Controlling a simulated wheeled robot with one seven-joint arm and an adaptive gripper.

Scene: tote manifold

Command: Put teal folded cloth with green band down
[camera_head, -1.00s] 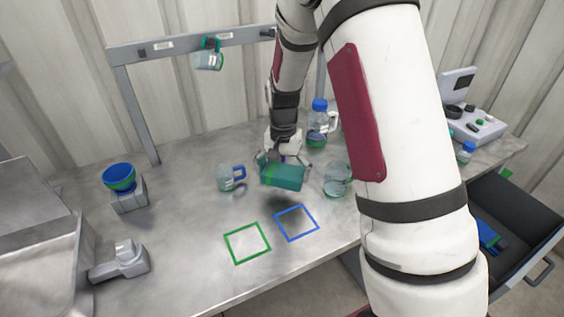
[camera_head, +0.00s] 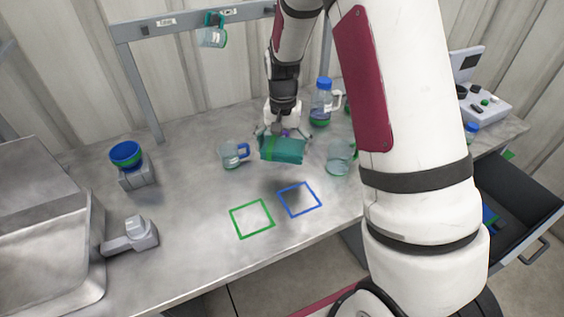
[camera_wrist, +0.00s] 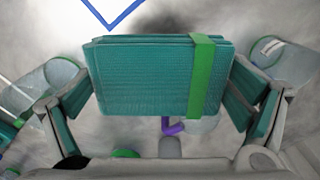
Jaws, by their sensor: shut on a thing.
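The teal folded cloth with a green band (camera_head: 283,151) is held above the table between the clear mugs in the head view. It fills the middle of the wrist view (camera_wrist: 145,78), its green band (camera_wrist: 208,75) on the right side. My gripper (camera_head: 283,136) is shut on the cloth, with one finger at each side of it. A shadow lies on the table below and in front of the cloth, so it appears raised. The blue square outline (camera_head: 299,199) is on the table in front of the cloth, and the green square outline (camera_head: 252,218) is to its left.
A clear mug with a blue handle (camera_head: 234,155) stands left of the cloth, and a clear glass (camera_head: 340,157) stands right. A blue-capped bottle (camera_head: 322,103) is behind. A blue bowl (camera_head: 126,155) sits on a block at left. An open drawer (camera_head: 516,232) is at right.

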